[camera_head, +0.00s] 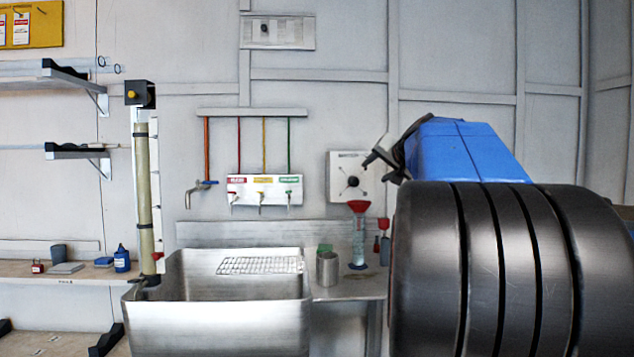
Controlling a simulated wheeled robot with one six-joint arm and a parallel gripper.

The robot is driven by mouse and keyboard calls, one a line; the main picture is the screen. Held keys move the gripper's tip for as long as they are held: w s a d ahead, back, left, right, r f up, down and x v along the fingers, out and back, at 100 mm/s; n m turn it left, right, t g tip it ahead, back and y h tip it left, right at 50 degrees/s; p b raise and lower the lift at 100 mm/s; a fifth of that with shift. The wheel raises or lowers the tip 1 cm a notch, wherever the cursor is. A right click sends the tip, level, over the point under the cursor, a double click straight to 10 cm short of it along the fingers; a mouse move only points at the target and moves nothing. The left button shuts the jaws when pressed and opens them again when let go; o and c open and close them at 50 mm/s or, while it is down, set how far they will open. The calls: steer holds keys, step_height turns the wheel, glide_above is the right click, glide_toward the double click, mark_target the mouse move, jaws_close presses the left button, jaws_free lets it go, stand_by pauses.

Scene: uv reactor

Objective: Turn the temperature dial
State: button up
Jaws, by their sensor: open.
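A white square panel (342,163) on the back wall carries a round black dial (352,182) with small marks around it; its label is too small to read. My gripper (378,166) is dark and open, in front of the panel's right edge as seen here. It overlaps that edge in the picture, up and to the right of the dial. I cannot tell how far it stands from the wall, and no contact with the dial shows. My blue and black arm hides the area to the right.
A steel sink (220,318) stands below. A bench (345,288) beside it holds a red-funnelled glass column (358,235) and a metal beaker (327,268). Coloured valves on a white panel (265,188) are left of the dial. A grey wall box (277,33) is above.

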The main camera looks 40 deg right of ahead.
mark_target(356, 180)
steer(key=x, duration=1.1)
steer(key=r+x, duration=0.1)
steer(key=x, duration=0.5)
steer(key=shift+w+d+f, duration=0.15)
steer(key=shift+w+d, duration=0.15)
steer(key=shift+w, duration=0.05)
steer(key=c, duration=1)
